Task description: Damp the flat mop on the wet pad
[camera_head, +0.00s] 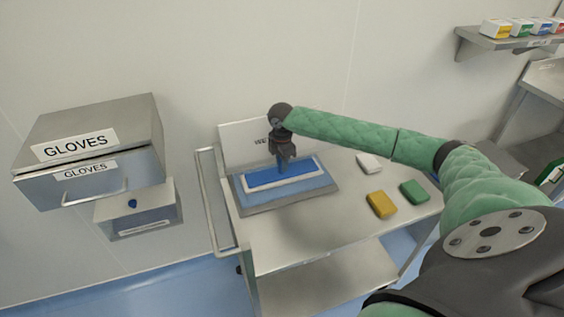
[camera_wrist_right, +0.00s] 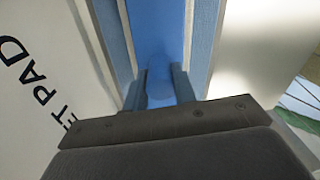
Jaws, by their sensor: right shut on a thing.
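The blue flat mop (camera_head: 300,174), with a white edge, lies over the blue wet pad in its grey tray (camera_head: 268,207) on the cart. I cannot tell how firmly the mop touches the pad. My right gripper (camera_head: 282,160) comes from above and is shut on the mop's blue grip. In the right wrist view, the gripper's two fingers (camera_wrist_right: 160,85) stand on either side of this blue grip (camera_wrist_right: 160,97), with the mop (camera_wrist_right: 156,30) beneath. A white sign (camera_wrist_right: 30,85) beside it ends in "T PAD". My left gripper is not in view.
The steel cart (camera_head: 315,232) has a handle (camera_head: 212,200) at its left. White (camera_head: 369,162), yellow (camera_head: 381,204) and green (camera_head: 414,192) blocks lie on its right side. A gloves box (camera_head: 90,140) hangs on the left wall. A shelf (camera_head: 505,42) is at upper right.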

